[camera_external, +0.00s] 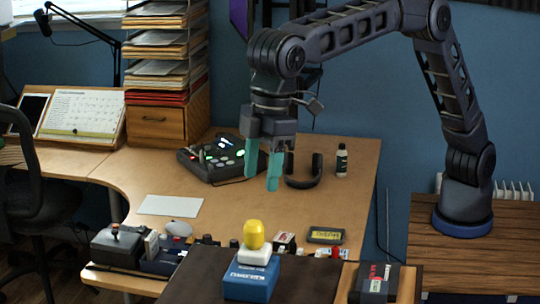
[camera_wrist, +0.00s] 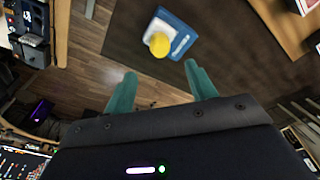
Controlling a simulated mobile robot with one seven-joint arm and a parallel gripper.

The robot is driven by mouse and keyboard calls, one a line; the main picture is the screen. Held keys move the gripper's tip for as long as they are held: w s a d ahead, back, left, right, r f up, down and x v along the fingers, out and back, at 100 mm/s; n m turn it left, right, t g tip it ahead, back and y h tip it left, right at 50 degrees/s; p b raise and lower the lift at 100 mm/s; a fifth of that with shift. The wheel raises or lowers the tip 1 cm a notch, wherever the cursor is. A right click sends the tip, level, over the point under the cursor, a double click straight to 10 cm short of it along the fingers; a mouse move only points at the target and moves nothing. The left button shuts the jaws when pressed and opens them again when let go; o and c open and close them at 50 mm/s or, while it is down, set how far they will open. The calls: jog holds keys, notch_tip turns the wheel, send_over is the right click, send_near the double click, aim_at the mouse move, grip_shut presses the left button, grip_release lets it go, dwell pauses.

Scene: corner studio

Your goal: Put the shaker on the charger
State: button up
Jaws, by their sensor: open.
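A yellow rounded object (camera_external: 254,234), which looks like the shaker, sits upright on a white block (camera_external: 256,254) on top of a blue box (camera_external: 248,281) at the front. In the wrist view the yellow object (camera_wrist: 159,44) shows from above, ahead of and between my fingers, with the blue box (camera_wrist: 181,42) under it. The white block may be the charger; I cannot tell for sure. My gripper (camera_external: 262,180) is open and empty, pointing down above the desk, apart from the yellow object. Its two teal fingers also show in the wrist view (camera_wrist: 160,72).
The blue box stands on a dark brown surface (camera_external: 193,290). A black device with buttons (camera_external: 214,158), a dark curved band (camera_external: 304,177) and a small bottle (camera_external: 342,160) stand on the desk. Small gadgets line its front edge. The desk's middle is mostly clear.

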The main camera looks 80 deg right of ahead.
jog(key=shift+r, duration=0.25)
jog(key=w+d+r+m+t, duration=0.1)
jog(key=d+r, duration=0.2)
jog(key=d, duration=1.1)
jog(key=w+d+r+m, duration=0.1)
jog(key=d+r+m, duration=0.1)
jog(key=d, duration=1.1)
jog(key=w+d+r+m+t, duration=0.1)
jog(key=d+r, duration=0.2)
jog(key=d, duration=1.1)
jog(key=s+d+f+m, duration=0.1)
jog(key=s+d+f, duration=0.1)
jog(key=s+d, duration=0.6)
jog(key=s+d+f+m, duration=0.2)
jog(key=s+d, duration=0.1)
jog(key=d, duration=0.8)
jog(key=s+d+f+m+t+h, duration=0.1)
jog(key=s+d+f+m, duration=0.1)
jog(key=s+d+f, duration=0.8)
jog(key=s, duration=0.3)
jog(key=shift+s+d, duration=0.2)
jog(key=shift+s, duration=0.05)
